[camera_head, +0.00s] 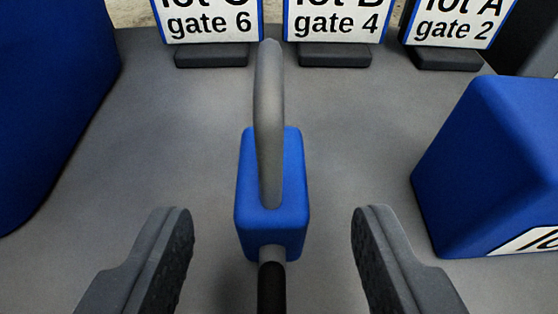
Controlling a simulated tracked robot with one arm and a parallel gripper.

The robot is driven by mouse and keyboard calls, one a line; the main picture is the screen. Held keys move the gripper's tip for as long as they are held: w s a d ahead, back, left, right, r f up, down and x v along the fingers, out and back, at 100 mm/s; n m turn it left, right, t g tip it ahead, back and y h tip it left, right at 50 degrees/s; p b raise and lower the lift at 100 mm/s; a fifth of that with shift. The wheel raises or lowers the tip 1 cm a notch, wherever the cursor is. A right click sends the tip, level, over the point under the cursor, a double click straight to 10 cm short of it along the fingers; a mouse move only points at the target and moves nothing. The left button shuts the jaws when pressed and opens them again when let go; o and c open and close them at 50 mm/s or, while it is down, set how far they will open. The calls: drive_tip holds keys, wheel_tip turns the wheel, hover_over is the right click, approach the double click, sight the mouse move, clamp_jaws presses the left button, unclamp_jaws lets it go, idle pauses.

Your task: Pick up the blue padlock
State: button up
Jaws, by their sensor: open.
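The blue padlock (245,190) lies in the middle of the camera view on a grey surface, its grey shackle (268,120) standing up in the picture toward the back. My gripper (272,235) is open, with one dark finger to the left and one to the right of the padlock's near end. Neither finger touches the padlock, and clear gaps show on both sides. A grey and black rod shows at the padlock's near end, at the bottom of the view.
Signs for gate 6 (212,24), gate 4 (334,22) and gate 2 (455,26) stand on dark feet along the back. A blue block (495,165) with a white label is at right. A large blue object (50,100) fills the left. The grey surface (160,120) between is clear.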

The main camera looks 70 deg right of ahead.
sight(282, 264)
drive_tip(key=d+f, duration=0.1)
drive_tip(key=d+f+b, duration=0.1)
drive_tip(key=shift+w+d+f, duration=0.25)
drive_tip(key=shift+w+d, duration=0.15)
drive_tip(key=shift+w+d+f+b, duration=0.15)
drive_tip(key=shift+w+d+b, duration=0.05)
drive_tip(key=shift+d+b, duration=0.2)
drive_tip(key=c, duration=1.1)
drive_tip(key=shift+o, duration=0.2)
